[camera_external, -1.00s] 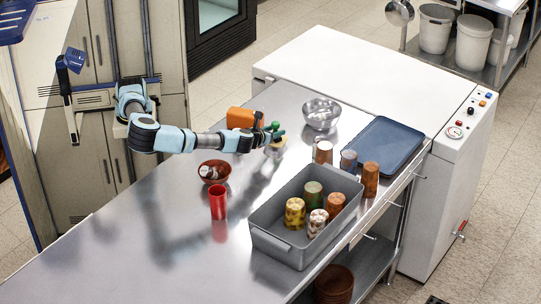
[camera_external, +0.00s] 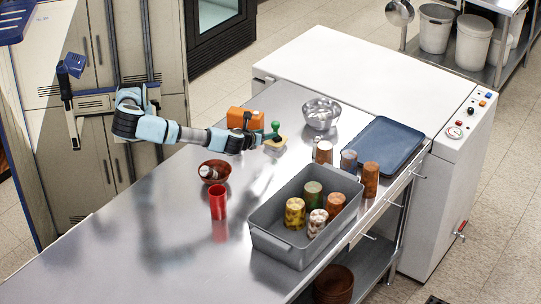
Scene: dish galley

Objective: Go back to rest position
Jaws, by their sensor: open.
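My arm reaches in from the left over the steel counter (camera_external: 130,240). My gripper (camera_external: 264,137) is open, near the middle of the counter's far part. A small object with a green knob and a yellowish base (camera_external: 276,142) is just right of my fingertips. I cannot tell if the fingers touch it. The orange box (camera_external: 238,115) is just behind my gripper and is partly hidden by it.
A grey bin (camera_external: 267,242) holds several patterned cups. A red cup (camera_external: 218,203), a reddish-brown bowl (camera_external: 227,166), a metal bowl (camera_external: 321,114), a blue tray (camera_external: 383,146) and upright cups (camera_external: 371,180) stand around. The front left counter is clear.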

